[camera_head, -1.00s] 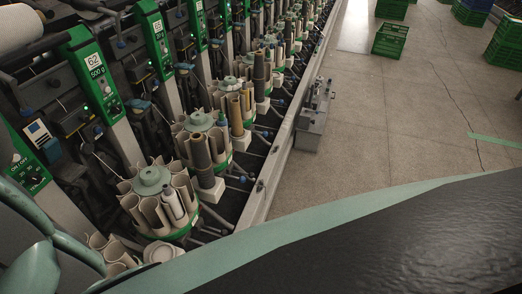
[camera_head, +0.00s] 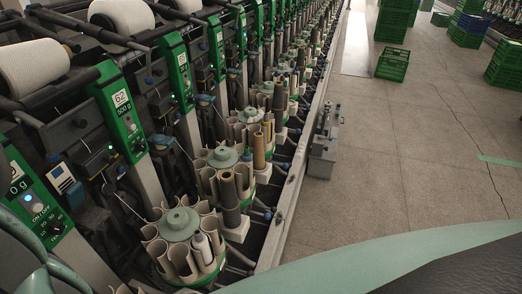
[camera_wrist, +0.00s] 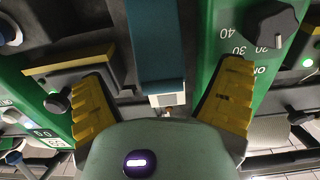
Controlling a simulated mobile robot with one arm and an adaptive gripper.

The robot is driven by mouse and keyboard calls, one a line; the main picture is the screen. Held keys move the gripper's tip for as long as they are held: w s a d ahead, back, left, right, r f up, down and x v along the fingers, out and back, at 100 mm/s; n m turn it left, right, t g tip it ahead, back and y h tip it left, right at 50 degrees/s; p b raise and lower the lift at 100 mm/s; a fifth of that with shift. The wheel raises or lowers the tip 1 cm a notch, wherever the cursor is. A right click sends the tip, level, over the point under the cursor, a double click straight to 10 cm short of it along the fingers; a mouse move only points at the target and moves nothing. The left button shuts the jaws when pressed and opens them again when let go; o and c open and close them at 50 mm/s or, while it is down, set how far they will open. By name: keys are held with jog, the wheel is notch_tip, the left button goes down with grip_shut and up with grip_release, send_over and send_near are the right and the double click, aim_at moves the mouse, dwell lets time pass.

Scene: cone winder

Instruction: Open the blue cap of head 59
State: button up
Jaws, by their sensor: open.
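My gripper (camera_wrist: 163,82) shows in the wrist view, its two yellow ridged fingers wide apart and nothing held between them. A blue upright piece (camera_wrist: 157,45) with a pale end stands beyond the gap between the fingers; I cannot tell whether it is the cap or whether they touch. A green panel with a black knob (camera_wrist: 272,24) is close to the right finger. My gripper does not show there.
Round magazines of pale tubes (camera_head: 180,224) stand along the machine's front. A grey metal box (camera_head: 323,142) sits on the floor beside the rail (camera_head: 287,205). Green crates (camera_head: 393,64) stand at the back. The floor aisle (camera_head: 400,150) on the right is mostly clear.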

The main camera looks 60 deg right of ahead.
jog(key=shift+w+a, duration=0.15)
jog(key=shift+w, duration=0.2)
